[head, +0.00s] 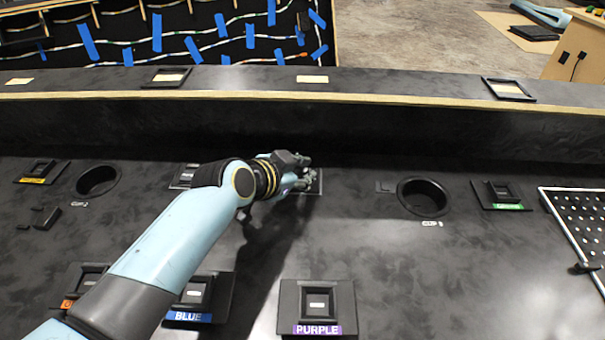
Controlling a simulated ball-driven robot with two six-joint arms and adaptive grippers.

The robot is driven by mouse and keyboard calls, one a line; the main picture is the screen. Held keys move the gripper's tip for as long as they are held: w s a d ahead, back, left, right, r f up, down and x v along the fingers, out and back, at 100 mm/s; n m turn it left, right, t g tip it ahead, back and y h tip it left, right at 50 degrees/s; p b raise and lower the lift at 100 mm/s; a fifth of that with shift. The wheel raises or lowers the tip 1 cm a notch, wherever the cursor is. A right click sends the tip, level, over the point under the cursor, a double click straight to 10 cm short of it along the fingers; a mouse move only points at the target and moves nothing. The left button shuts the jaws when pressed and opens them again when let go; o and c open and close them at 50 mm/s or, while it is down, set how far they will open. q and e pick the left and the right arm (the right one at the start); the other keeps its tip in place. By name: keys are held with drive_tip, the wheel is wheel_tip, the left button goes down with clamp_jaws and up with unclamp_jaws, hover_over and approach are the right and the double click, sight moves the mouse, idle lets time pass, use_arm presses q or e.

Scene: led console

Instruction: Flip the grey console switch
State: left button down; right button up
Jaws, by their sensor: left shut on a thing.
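My left gripper (303,178) is low over the console, at a thin pale-outlined panel (317,188) near the middle of the back row. It is shut on a small part there, which its fingers and wrist hide. No grey label can be read, so I cannot tell for sure which switch is the grey one. Left of my wrist, another switch (183,176) is partly covered by my arm, and its label is hidden. My right gripper is not in view.
Switches marked yellow (41,171), blue (195,294), purple (317,306) and green (501,193) surround my arm. An orange-labelled one (88,277) is partly covered. Cup holders (98,181) (422,197) and a perforated plate (577,222) lie to the sides. A raised ledge (420,125) runs behind.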

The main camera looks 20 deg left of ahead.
use_arm(q)
drive_tip(key=shift+s+f+t+b, duration=0.1)
drive_tip(key=shift+t+b, duration=0.2)
drive_tip(key=shift+b, duration=0.05)
idle(0.3)
drive_tip(key=c, duration=1.4)
unclamp_jaws()
drive_tip(key=shift+o, duration=0.2)
drive_tip(key=shift+s, duration=0.1)
drive_tip(key=v, duration=1.2)
